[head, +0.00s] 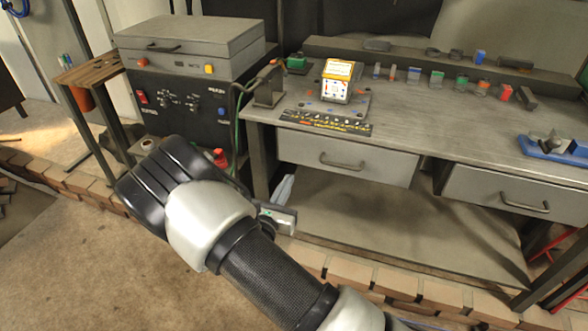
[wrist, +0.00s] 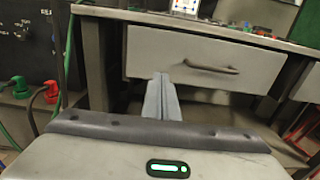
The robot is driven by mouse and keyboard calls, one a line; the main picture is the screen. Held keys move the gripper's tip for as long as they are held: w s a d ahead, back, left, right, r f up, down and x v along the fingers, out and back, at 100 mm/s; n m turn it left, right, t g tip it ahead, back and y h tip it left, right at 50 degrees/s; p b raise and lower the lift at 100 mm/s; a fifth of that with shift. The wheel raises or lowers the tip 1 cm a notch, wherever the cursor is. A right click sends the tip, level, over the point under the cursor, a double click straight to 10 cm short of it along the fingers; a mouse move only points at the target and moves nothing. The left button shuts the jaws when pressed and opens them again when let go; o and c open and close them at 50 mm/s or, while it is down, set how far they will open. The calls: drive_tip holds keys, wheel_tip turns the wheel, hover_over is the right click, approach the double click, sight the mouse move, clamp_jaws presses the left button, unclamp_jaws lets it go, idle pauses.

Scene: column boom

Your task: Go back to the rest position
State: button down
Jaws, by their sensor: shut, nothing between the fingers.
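My gripper shows in the wrist view (wrist: 162,78) as two grey fingers pressed together with nothing between them. They point toward the closed left drawer (wrist: 200,62) under the workbench. In the head view my arm reaches up from the bottom, in front of the bench. I cannot tell the exact gap between the fingers and the drawer front.
A black machine (head: 185,105) stands left, beside a small wooden stand (head: 90,72). Low bricks (head: 75,180) run along the floor. Floor at the lower left is clear.

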drive_tip(key=s+d+r+m+g+h, duration=0.35)
drive_tip(key=d+r+m, duration=0.25)
drive_tip(key=d, duration=0.2)
drive_tip(key=s+d+r+m+g+h, duration=0.3)
drive_tip(key=d+r+m+g, duration=0.2)
drive_tip(key=d+m, duration=0.15)
drive_tip(key=s+d+r+m+g+y, duration=0.35)
drive_tip(key=s+m, duration=0.25)
drive_tip(key=s, duration=0.2)
drive_tip(key=s+d+r+m+g+y, duration=0.2)
drive_tip(key=s+d+r+m+g, duration=0.1)
drive_tip(key=s+d+m+g, duration=0.25)
drive_tip(key=s+a+r+m+t+y, duration=0.6)
drive_tip(key=s+a+r+m+y, duration=0.15)
drive_tip(key=s+r, duration=0.2)
wheel_tip(320, 180, up, 21)
drive_tip(key=p, duration=2.1)
drive_tip(key=shift+d+f+m+h+p, duration=0.15)
drive_tip(key=shift+d+m+h+p, duration=0.1)
drive_tip(key=shift+m+h+p, duration=0.15)
